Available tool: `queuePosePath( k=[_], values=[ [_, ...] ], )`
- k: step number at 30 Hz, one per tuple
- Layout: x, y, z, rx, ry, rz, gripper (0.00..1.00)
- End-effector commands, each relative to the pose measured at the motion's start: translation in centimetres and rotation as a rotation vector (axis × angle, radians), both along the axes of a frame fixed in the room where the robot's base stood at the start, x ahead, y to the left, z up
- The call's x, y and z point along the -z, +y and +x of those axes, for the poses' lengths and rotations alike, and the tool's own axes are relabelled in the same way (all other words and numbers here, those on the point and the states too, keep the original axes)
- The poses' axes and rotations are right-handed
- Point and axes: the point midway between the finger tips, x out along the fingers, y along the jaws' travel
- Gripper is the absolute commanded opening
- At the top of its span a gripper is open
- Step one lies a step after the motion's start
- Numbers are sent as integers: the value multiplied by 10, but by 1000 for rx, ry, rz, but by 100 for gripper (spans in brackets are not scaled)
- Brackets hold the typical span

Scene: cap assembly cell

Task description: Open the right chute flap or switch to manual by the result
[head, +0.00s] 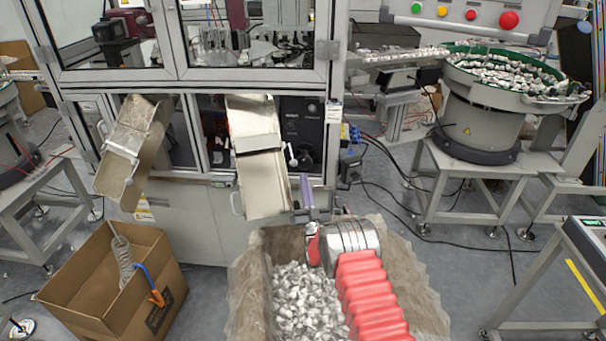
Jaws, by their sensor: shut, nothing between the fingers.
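The right chute (264,185) slopes down out of the machine front, with a hinged crosspiece (257,143) partway along it and a handle at its lower left side. I cannot tell whether its flap is open. The left chute (125,160) hangs at an angle farther left. My gripper (304,181) is shut and empty, just right of the right chute's lower part; whether it touches the chute is unclear. A small lever with a pale knob (292,154) shows above it. The button panel (470,13) is at the top right, with green, yellow and red buttons.
A lined bin of white caps (305,305) stands below my arm. An open cardboard box (75,277) with a coiled hose and an orange-blue tool is at the lower left. A bowl feeder (480,118) on a stand is at the right. Cables cross the floor between.

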Motion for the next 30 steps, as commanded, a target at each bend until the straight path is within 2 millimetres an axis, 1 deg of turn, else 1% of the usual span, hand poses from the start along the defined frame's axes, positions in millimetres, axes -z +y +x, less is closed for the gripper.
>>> queuePosePath(
  k=[1,4,6,10,25,28,30],
  values=[
    [10,0,-3,0,2,-1,0],
    [23,-1,-8,0,1,0,0],
    [30,-1,-11,0,0,0,0],
    [38,-1,-14,-1,-1,0,0],
    [39,1,-14,-3,-1,1,0],
    [34,0,-12,-1,4,-1,0],
    [27,-1,-7,2,15,-6,0]
  ],
)
